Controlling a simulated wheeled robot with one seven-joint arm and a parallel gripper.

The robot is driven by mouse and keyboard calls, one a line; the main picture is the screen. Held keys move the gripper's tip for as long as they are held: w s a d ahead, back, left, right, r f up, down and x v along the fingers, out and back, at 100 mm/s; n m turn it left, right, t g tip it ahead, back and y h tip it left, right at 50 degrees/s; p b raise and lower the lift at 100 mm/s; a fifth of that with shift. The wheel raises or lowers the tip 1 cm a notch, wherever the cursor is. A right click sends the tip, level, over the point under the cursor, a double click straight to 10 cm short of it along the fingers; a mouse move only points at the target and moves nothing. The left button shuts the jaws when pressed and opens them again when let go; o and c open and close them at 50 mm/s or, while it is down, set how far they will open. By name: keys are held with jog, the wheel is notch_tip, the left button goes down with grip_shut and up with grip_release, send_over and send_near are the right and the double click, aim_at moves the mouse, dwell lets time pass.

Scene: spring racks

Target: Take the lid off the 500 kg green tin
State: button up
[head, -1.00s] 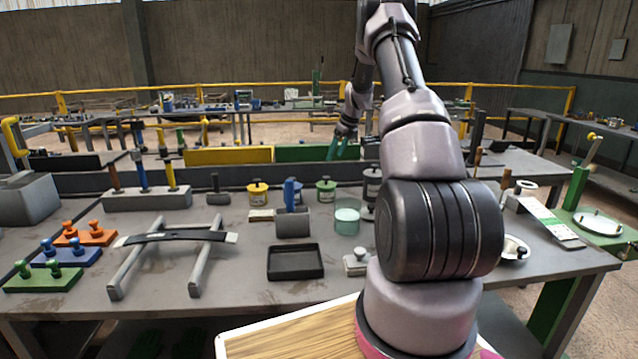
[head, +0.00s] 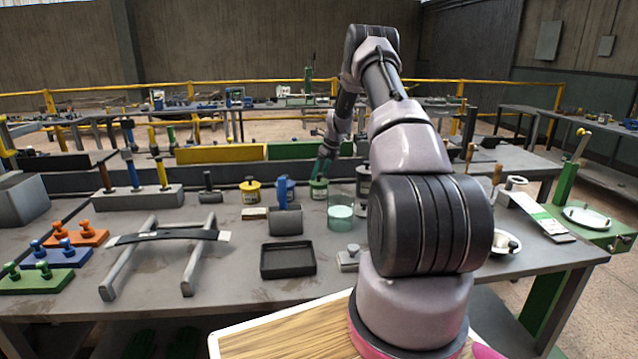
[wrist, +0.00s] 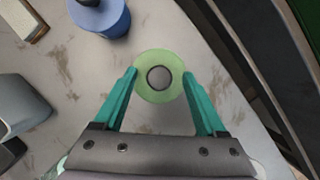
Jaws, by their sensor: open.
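The green tin (head: 318,190) stands at the back of the grey bench, with a pale label too small to read. In the wrist view its round green lid (wrist: 145,91) shows from above, with a dark round knob (wrist: 158,77) in the middle. My gripper (head: 322,168) is just above the tin, pointing down. In the wrist view my gripper (wrist: 160,74) has its two teal fingers open, one on each side of the lid, with the knob between the tips. The fingers hide part of the tin top in the head view; I cannot tell whether they touch the lid.
A yellow tin (head: 251,191) stands to the left. A blue cylinder (wrist: 100,18) is near the lid in the wrist view. A clear greenish jar (head: 341,211) stands in front right of the tin. A grey holder (head: 286,221) and black tray (head: 288,260) are in front.

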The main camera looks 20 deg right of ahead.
grip_shut()
jog(key=shift+r, duration=0.1)
